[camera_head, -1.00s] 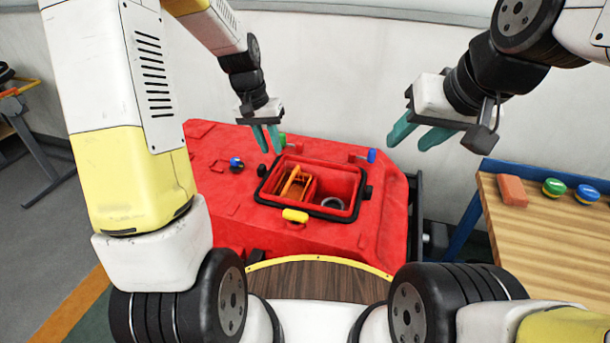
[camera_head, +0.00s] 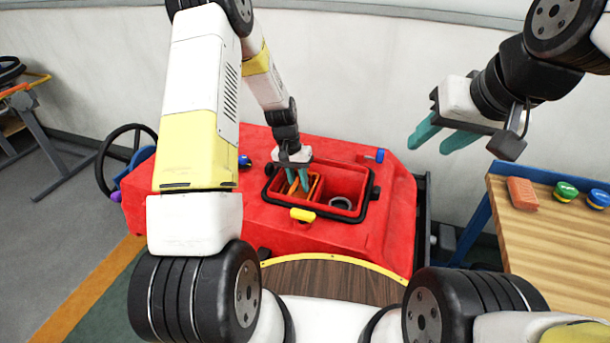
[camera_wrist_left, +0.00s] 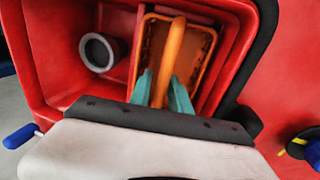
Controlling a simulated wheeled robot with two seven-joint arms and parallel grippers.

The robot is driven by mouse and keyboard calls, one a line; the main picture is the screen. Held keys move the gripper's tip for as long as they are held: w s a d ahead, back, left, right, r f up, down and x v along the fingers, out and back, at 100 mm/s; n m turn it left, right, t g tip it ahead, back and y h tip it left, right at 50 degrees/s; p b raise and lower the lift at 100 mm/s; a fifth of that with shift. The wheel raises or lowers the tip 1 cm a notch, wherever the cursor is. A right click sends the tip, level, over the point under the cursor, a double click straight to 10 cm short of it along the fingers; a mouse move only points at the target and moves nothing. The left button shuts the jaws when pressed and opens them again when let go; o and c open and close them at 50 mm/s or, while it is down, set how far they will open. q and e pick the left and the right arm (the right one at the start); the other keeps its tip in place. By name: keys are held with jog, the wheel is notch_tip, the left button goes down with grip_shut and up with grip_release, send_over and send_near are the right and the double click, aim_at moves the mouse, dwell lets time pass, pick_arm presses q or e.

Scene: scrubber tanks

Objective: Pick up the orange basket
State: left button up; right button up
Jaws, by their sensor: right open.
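The orange basket (camera_wrist_left: 202,45) sits in the left part of the open red tank compartment, its bar handle (camera_wrist_left: 170,45) running across it. My left gripper (camera_head: 298,181) reaches down into the compartment over the basket. In the left wrist view its teal fingers (camera_wrist_left: 162,88) stand on either side of the handle, apart from each other; whether they touch it is hard to see. In the head view the gripper covers much of the basket. My right gripper (camera_head: 438,133) is open and empty, in the air right of the tank.
The red tank body (camera_head: 345,236) has a black-rimmed opening with a grey ring (camera_wrist_left: 99,52) beside the basket. A yellow latch (camera_head: 302,214) is at the front rim, a blue knob (camera_head: 379,155) behind. A wooden table (camera_head: 560,240) with a brick-red block (camera_head: 522,194) stands right.

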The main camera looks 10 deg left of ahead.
pick_arm(q)
jog(key=shift+d+f, duration=0.1)
jog(key=shift+f, duration=0.5)
grip_shut()
dwell(1.0)
